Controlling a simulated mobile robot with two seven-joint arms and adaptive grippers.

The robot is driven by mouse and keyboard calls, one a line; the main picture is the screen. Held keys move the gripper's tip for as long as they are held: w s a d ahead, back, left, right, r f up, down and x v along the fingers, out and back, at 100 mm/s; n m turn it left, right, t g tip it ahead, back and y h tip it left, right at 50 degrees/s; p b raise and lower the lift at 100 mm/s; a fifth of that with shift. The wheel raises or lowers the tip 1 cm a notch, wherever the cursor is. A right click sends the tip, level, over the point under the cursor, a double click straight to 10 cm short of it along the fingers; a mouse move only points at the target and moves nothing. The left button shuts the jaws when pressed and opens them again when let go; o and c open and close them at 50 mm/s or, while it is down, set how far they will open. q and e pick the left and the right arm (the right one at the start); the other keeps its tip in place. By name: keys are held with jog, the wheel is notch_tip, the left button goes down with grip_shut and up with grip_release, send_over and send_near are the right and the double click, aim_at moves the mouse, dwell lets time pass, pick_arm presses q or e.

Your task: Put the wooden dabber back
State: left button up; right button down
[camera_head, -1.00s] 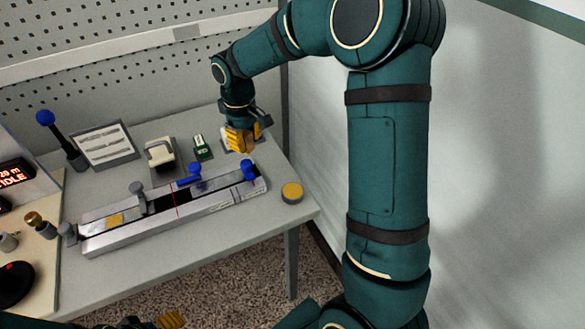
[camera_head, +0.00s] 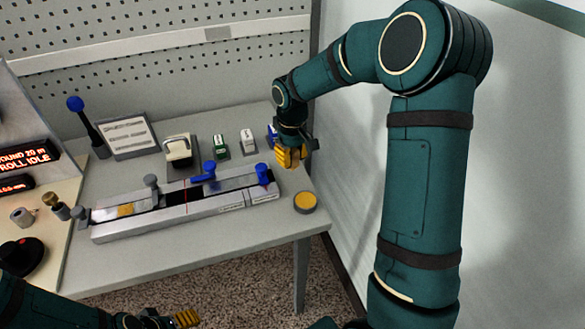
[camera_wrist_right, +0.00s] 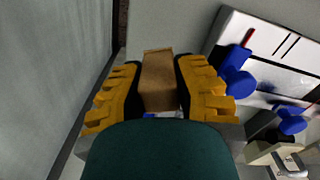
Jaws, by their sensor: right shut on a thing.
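The wooden dabber is a brown block (camera_wrist_right: 158,80) between the yellow fingers of my right gripper in the right wrist view. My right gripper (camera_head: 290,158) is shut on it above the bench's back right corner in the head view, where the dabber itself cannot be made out. A blue item (camera_head: 271,134) stands just behind the gripper and is partly hidden by it. A white block (camera_head: 248,141) and a green block (camera_head: 221,146) stand to its left. My left gripper (camera_head: 182,319) shows only partly at the bottom edge; its opening is unclear.
A long metal rail (camera_head: 165,222) with blue clamps (camera_head: 263,173) lies across the bench in front. A wall rises close on the right; a pegboard (camera_head: 160,75) stands behind.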

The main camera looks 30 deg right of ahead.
aim_at(292, 167)
jog(key=shift+f+b, duration=0.4)
jog(key=shift+f, duration=1.5)
jog(key=shift+f, duration=0.15)
jog(key=c, duration=0.8)
grip_release()
jog(key=shift+c, duration=0.2)
notch_tip(292, 167, up, 12)
jog(key=p, duration=0.2)
jog(key=shift+r+p, duration=0.2)
jog(key=shift+p, duration=0.2)
